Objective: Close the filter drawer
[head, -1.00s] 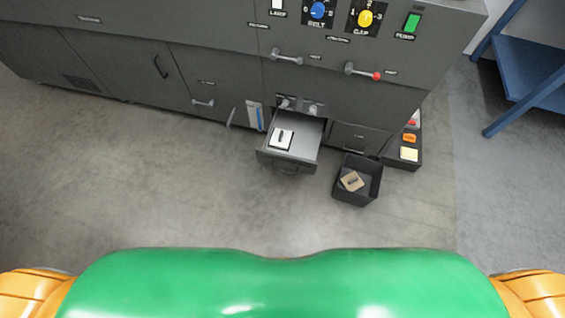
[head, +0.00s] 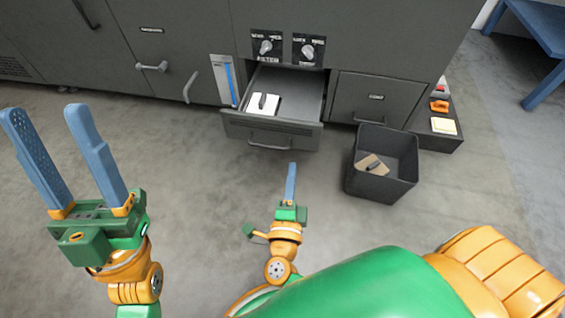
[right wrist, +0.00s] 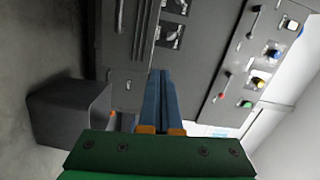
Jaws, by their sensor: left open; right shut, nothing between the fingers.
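The filter drawer (head: 271,133) is a grey drawer standing pulled out of the machine front below two knobs, with a bar handle (head: 269,141) on its face. A white filter piece with a dark grip (head: 264,103) lies inside it. My right gripper (head: 291,166) is shut and empty, below and in front of the drawer face, pointing toward it; the head view shows a gap on the floor side. Its shut blue fingers also show in the right wrist view (right wrist: 160,76). My left gripper (head: 47,112) is open and empty at the far left, well away from the drawer.
A black bin (head: 383,180) with a tan piece inside stands on the floor right of the drawer. A closed drawer (head: 376,97) is behind it. A low dark box with coloured items (head: 441,124) stands further right. The floor left of the drawer is clear.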

